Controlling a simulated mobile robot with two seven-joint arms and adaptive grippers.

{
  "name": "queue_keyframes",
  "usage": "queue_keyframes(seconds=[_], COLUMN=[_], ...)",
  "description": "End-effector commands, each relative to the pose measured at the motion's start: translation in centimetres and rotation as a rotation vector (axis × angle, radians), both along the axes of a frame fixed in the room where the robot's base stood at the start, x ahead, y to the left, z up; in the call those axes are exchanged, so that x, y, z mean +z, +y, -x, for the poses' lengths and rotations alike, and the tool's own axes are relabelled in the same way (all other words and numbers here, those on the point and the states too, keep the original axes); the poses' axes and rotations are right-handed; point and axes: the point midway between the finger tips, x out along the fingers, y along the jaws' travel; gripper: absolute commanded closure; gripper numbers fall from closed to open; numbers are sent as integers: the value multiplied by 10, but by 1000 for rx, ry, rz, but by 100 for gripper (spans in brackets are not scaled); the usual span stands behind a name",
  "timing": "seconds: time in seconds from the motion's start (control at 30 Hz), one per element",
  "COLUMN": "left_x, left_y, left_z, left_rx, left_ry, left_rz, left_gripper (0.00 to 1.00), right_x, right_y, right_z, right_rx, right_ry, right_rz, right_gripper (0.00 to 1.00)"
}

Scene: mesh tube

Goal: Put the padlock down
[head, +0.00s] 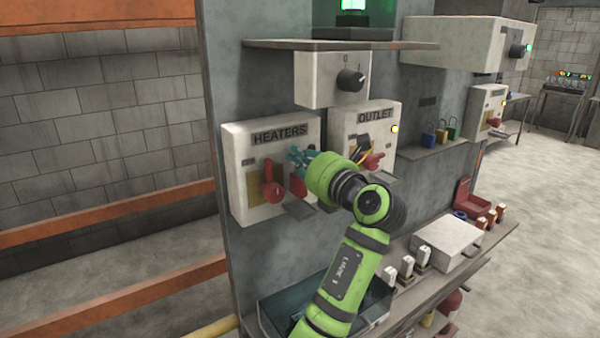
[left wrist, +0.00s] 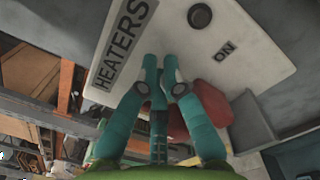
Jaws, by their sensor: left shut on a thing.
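My left gripper (head: 301,156) reaches in front of the HEATERS box. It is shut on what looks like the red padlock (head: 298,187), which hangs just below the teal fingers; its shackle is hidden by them. In the left wrist view the fingertips (left wrist: 161,70) are close together before the box's white face, and red (left wrist: 214,103) shows beside and behind the right finger. I cannot tell padlock from lever there. The HEATERS box (head: 240,145) has a red lever (head: 271,188) on a yellow plate, left of the gripper. My right gripper is not in view.
The OUTLET box (head: 350,122) is close on the right, with its own red lever (head: 374,161). Blue, yellow and green padlocks (head: 441,133) stand on a small shelf (head: 432,148). A bench below holds a pale case (head: 447,240), an open red box and a tray.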

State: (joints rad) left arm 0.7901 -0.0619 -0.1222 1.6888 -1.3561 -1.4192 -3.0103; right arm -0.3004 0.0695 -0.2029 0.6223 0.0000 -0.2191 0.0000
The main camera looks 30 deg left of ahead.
Motion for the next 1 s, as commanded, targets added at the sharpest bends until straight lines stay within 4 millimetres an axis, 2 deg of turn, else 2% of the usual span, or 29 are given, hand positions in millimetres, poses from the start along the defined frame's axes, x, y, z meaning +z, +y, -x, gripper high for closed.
queue_keyframes(seconds=[0.03,0.07,0.2,0.53,0.57,0.6,1.0], left_x=[-15,-20,-32,-36,-36,-36,-36], left_y=[-1,-1,-1,-1,-1,-1,-4], left_z=[-1,-1,0,-1,-1,-1,0], left_rx=[-2,-3,0,0,-1,-1,-2], left_ry=[4,4,7,4,4,4,3], left_rz=[3,3,-1,0,1,1,1], left_gripper=[100,100,100,100,80,68,68], right_x=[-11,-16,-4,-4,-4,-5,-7], right_y=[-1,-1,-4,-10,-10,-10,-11], right_z=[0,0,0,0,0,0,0], right_rx=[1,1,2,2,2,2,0], right_ry=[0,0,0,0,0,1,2], right_rz=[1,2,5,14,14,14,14], right_gripper=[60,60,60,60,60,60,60])
